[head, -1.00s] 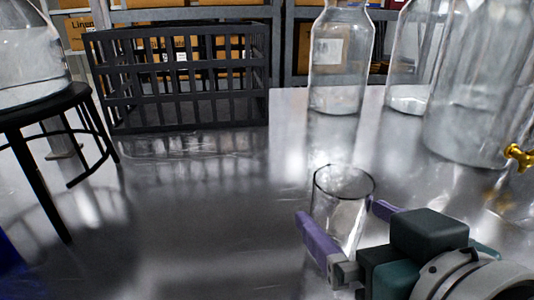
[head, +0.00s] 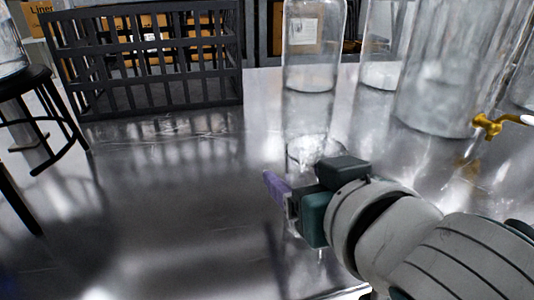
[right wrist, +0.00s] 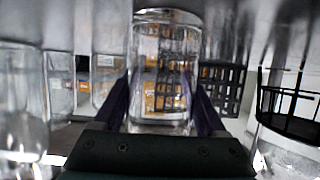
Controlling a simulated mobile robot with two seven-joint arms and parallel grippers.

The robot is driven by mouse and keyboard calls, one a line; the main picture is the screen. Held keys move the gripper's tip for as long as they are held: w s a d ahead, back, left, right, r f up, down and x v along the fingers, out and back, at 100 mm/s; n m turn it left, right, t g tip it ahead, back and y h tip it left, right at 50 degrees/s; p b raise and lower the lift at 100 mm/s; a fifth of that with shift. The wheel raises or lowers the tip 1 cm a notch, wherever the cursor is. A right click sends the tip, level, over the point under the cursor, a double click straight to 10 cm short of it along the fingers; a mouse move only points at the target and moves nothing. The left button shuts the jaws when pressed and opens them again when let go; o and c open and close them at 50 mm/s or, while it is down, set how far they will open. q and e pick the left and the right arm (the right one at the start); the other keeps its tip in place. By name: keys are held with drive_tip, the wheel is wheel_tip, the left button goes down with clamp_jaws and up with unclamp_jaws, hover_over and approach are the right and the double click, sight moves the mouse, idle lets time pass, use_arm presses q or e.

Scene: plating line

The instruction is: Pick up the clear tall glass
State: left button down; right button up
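The clear tall glass (right wrist: 165,75) stands centred between the two purple fingers of my right gripper (right wrist: 161,100) in the right wrist view, which looks upside down. Both fingers lie against the sides of the glass with no visible gap. In the head view the right gripper (head: 290,183) comes in from the lower right. Only part of the glass (head: 305,150) shows above it; the rest is hidden behind the gripper. I cannot tell whether the glass touches the table. My left gripper is not in view.
A black slatted crate (head: 150,62) stands at the back left, beside a black round stand (head: 38,80). A clear bottle (head: 313,55) and large glass jars (head: 440,75), one with a brass tap (head: 487,124), stand at the back right. The metal table (head: 165,210) is clear at centre left.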

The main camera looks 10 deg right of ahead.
drive_tip(key=c, duration=1)
drive_tip(key=shift+r, duration=0.1)
drive_tip(key=shift+c, duration=0.2)
